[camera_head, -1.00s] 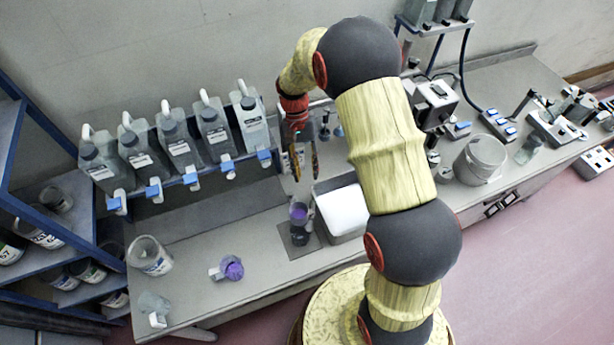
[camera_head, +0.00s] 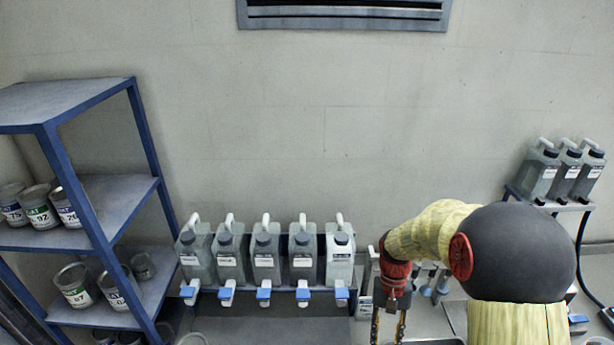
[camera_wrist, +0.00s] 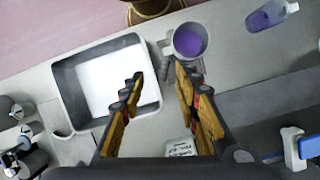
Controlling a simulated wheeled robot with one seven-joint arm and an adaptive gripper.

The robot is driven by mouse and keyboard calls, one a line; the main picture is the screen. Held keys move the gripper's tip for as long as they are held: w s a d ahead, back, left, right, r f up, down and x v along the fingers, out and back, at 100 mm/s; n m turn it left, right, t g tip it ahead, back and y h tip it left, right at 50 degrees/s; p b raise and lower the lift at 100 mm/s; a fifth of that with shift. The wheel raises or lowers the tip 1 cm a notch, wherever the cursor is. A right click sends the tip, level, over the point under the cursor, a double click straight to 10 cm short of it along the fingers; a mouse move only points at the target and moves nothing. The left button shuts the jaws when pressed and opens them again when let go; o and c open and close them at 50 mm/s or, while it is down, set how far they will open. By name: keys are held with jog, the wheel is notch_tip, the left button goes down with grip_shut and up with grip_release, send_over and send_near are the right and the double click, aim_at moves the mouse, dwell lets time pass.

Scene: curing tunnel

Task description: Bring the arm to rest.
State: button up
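My gripper (camera_wrist: 158,85) is open and empty in the wrist view, its two yellow and black fingers apart with the bench below. It hangs over the bench, pointing down. Only the top of my gripper (camera_head: 388,325) shows at the bottom edge of the head view, and its fingertips are cut off. In the wrist view a cup of purple liquid (camera_wrist: 190,40) stands just beyond the right finger, and a tray with a white inside (camera_wrist: 66,85) lies beyond the left finger. I cannot see my gripper touching either.
A row of several jugs with blue taps (camera_head: 266,255) stands left of my arm. A blue shelf (camera_head: 110,190) with tins is at far left. More jugs (camera_head: 565,172) stand on a rack at right. A clear container with purple contents (camera_wrist: 270,15) lies on the bench.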

jog(key=s+a+r+n+t+b, duration=0.1)
jog(key=s+r+t+b, duration=0.1)
jog(key=s+t+b, duration=0.2)
jog(key=s+a+r+n+t+b, duration=0.1)
jog(key=s+t+b, duration=0.4)
jog(key=s+b, duration=0.6)
jog(key=r+n+b, duration=0.1)
jog(key=b, duration=0.4)
jog(key=shift+s+r+t, duration=0.25)
jog(key=shift+r+t, duration=0.05)
jog(key=shift+r, duration=0.1)
